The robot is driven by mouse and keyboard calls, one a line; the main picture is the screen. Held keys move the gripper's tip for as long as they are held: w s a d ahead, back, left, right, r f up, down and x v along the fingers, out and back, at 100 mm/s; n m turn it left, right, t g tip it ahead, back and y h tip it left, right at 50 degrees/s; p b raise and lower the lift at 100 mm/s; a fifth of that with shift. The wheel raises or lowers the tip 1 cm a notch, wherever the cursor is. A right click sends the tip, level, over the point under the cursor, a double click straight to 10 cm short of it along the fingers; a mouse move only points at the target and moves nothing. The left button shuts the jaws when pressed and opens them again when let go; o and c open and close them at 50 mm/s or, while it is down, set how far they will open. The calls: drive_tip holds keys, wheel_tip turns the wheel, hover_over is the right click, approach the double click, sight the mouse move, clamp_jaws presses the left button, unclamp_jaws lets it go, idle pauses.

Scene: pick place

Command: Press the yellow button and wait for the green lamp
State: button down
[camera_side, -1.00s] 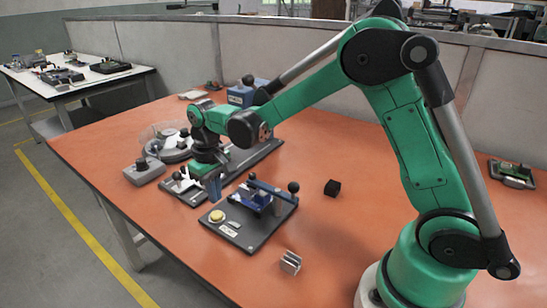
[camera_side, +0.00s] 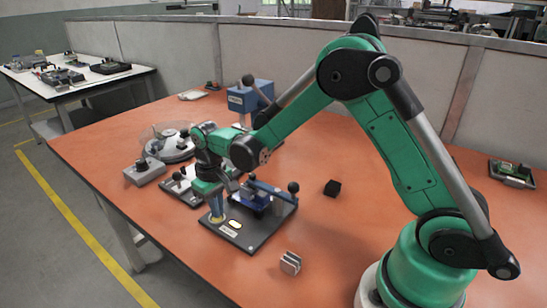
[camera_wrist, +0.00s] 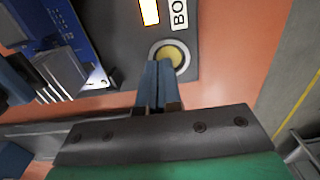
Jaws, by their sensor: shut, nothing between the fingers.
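The yellow button (camera_wrist: 178,52) sits in a pale round collar on a dark fixture plate (camera_side: 262,240). My gripper (camera_wrist: 157,66) is shut with nothing between its blue fingers. In the wrist view its tips overlap the button's near edge; in the side view the gripper (camera_side: 217,217) stands over the button and hides most of it. I cannot tell whether the tips touch or press it. A rectangular lamp (camera_wrist: 149,12) beside the button glows yellow-white, not green; it also shows in the side view (camera_side: 235,224).
A blue device with a lever clamp (camera_side: 257,196) stands on the same plate, close to my gripper; its blue board (camera_wrist: 62,25) shows in the wrist view. The table's right side is mostly clear.

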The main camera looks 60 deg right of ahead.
drive_tip(key=shift+f, duration=0.2)
wheel_tip(320, 180, up, 14)
drive_tip(key=shift+r, duration=0.2)
idle(0.7)
drive_tip(key=s+d+f+t, duration=0.1)
drive_tip(key=s+t, duration=0.6)
drive_tip(key=s, duration=0.5)
drive_tip(key=shift+f, duration=0.15)
idle(1.0)
